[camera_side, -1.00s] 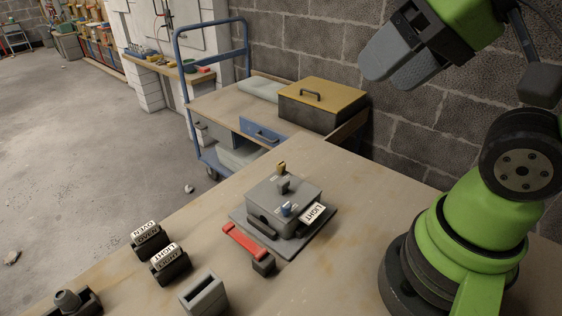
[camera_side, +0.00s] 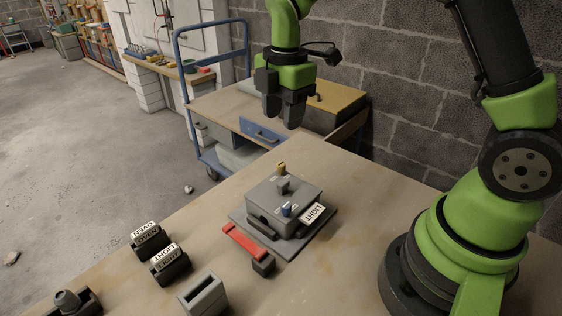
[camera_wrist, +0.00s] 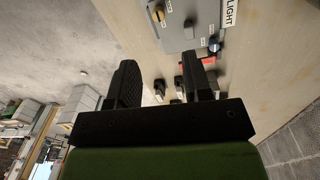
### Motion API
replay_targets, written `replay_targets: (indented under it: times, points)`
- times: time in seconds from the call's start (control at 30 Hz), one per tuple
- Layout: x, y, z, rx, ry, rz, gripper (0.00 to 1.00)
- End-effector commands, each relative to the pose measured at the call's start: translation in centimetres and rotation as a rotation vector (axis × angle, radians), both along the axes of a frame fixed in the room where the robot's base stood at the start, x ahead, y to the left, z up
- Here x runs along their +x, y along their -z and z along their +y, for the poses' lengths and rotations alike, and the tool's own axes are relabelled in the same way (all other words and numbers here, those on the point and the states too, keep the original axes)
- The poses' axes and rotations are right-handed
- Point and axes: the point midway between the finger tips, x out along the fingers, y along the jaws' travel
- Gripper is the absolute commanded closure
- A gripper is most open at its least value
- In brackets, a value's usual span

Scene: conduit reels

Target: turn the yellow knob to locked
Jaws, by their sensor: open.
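The yellow knob (camera_side: 281,168) stands on the back edge of the top of a grey box (camera_side: 262,196) on the table. It also shows in the wrist view (camera_wrist: 157,15), near the top. Its lettering is too small to read. A blue knob (camera_side: 287,209) and a grey raised block (camera_side: 283,187) share the box top. A white LIGHT tag (camera_side: 313,213) sits at the box's right side. My gripper (camera_side: 281,122) points down, above and behind the box, clear of the yellow knob. Its two fingers (camera_wrist: 163,82) are apart with nothing between them.
A red-handled lever (camera_side: 243,239) lies before the box. A blue cart (camera_side: 208,100) with a yellow-lidded box (camera_side: 335,97) stands behind the table.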

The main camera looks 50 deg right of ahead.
Motion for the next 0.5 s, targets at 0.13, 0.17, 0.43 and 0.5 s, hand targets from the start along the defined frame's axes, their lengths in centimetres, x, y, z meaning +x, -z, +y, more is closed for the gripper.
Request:
replay_targets:
  times: [0.13,0.17,0.43,0.5]
  points:
    - [0.6,1.9,-0.2,-0.011,-0.109,0.036,0.55]
    - [0.6,2.1,-0.3,-0.012,-0.118,0.038,0.55]
    - [0.6,6.1,-0.3,-0.011,-0.125,0.044,0.55]
    - [0.5,7.4,-0.2,-0.011,-0.125,0.044,0.55]
